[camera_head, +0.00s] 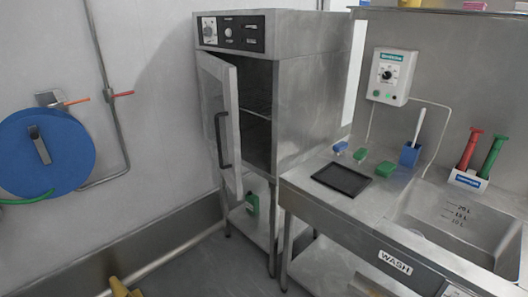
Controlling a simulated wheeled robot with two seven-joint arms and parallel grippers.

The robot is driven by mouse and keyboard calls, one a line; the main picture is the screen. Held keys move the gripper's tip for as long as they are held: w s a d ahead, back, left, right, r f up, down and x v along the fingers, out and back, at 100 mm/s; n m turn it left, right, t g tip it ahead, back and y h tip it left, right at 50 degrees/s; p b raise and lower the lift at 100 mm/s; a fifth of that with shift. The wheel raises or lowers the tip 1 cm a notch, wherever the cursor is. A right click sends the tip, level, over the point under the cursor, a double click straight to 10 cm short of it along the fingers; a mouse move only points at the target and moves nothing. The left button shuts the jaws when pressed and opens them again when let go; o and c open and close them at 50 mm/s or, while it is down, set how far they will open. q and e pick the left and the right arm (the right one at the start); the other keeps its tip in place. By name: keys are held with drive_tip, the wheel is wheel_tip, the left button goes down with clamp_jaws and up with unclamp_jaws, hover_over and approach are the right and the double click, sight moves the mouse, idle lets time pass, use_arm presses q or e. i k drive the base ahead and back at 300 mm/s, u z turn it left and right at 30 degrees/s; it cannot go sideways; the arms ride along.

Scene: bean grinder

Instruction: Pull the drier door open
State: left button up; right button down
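The drier (300,100) is a tall steel cabinet on legs with a black control panel on top. Its door (212,105) hinges on the left and stands partly open, so the dark interior and a wire rack show through the gap on the right. A long dark handle (222,142) is on the door's outer face, near its free edge. Neither of my grippers shows in the head view, and nothing is seen touching the handle.
A steel sink counter (300,182) stands right of the drier, bearing a black tray (341,179). A blue hose reel (80,150) hangs on the left wall. Floor in front of the drier looks clear; a yellow object (119,287) shows at the bottom edge.

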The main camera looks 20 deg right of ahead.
sight(226, 73)
drive_tip(key=z, duration=0.85)
drive_tip(key=i, duration=1.1)
drive_tip(key=u, duration=0.35)
